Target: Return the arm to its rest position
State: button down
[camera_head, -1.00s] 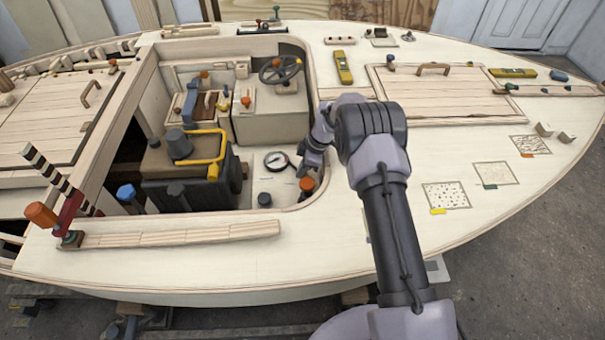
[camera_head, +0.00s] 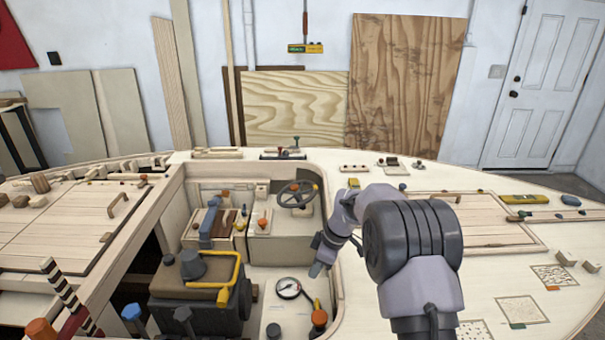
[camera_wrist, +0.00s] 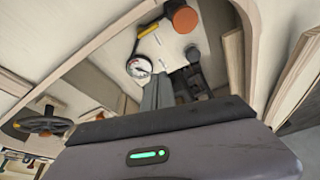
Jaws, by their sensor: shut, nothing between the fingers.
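My arm (camera_head: 415,255) reaches over the right side of the boat's open cockpit, bent at the elbow. My gripper (camera_head: 317,269) points down above the cockpit's right edge and is shut and empty. In the head view it is just above and right of the round white gauge (camera_head: 288,288) and above the orange knob (camera_head: 319,317). In the wrist view my gripper (camera_wrist: 157,92) shows as grey fingers close together, with the gauge (camera_wrist: 139,66) beyond them and the orange knob (camera_wrist: 185,19) farther up.
A steering wheel (camera_head: 297,194) stands behind the gripper. A dark engine box with a yellow handle (camera_head: 231,279) fills the cockpit's left. The cockpit's right rim (camera_head: 338,290) is close to my arm. The deck's right side holds a hatch (camera_head: 480,222) and sample patches.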

jog(key=s+d+r+m+t, duration=0.15)
jog(key=s+r+m, duration=0.35)
jog(key=s+r, duration=0.55)
jog(key=s+d+r+m+t, duration=0.15)
jog(key=s+r+m, duration=0.45)
jog(key=r, duration=0.7)
jog(key=s+d+m+t+h, duration=0.1)
jog(key=s+d+m, duration=0.2)
jog(key=s+m, duration=0.5)
jog(key=s, duration=1.1)
jog(key=shift+s+f+t+h, duration=0.2)
jog(key=shift+s+t+h, duration=0.1)
jog(key=shift+s+t, duration=0.1)
